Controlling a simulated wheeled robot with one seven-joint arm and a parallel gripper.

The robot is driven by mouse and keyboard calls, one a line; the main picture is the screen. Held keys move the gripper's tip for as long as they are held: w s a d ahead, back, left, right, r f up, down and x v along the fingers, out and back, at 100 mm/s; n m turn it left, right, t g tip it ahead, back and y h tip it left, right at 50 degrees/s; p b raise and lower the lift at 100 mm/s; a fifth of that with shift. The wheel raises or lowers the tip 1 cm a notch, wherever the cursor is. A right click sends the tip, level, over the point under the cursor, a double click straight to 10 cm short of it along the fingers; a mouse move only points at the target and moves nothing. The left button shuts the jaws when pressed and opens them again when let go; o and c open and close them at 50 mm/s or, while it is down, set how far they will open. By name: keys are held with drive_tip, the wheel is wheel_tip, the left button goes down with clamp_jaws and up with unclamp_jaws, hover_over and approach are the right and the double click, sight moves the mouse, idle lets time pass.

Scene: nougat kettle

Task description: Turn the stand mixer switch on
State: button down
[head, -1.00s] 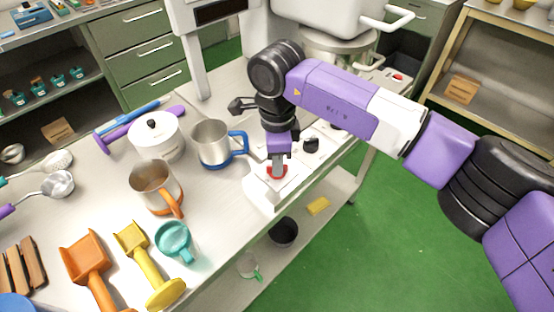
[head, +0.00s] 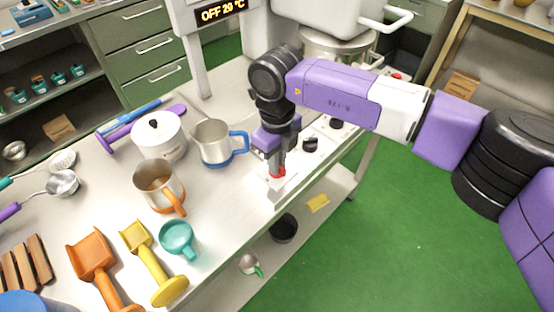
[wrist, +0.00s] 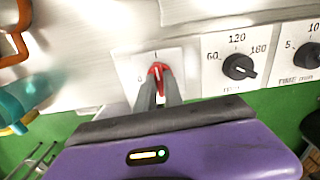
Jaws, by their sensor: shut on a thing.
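A red switch (wrist: 157,69) sits on a white plate (wrist: 130,66) with a "1" mark above it and a "0" mark to its left. In the wrist view its visible red part points up toward the "1", but the fingers hide much of it. In the head view the red switch (head: 278,172) is at the table's front edge. My gripper (wrist: 158,88) is shut on the red switch, its fingertips on either side of it. No part named as a stand mixer can be told for certain.
Black dials (wrist: 239,67) stand right of the switch. A display (head: 222,11) reads OFF and a temperature. A blue-handled jug (head: 214,142), an orange-handled jug (head: 157,184) and a white pot (head: 160,134) stand left of my gripper. Open green floor (head: 400,220) lies at the right.

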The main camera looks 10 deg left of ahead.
drive_tip(key=shift+m, duration=0.4)
drive_tip(key=c, duration=1.5)
unclamp_jaws()
drive_tip(key=shift+o, duration=0.2)
drive_tip(key=shift+r, duration=0.1)
wheel_tip(320, 180, up, 8)
drive_tip(key=shift+f+b, duration=0.2)
drive_tip(key=shift+b, duration=0.3)
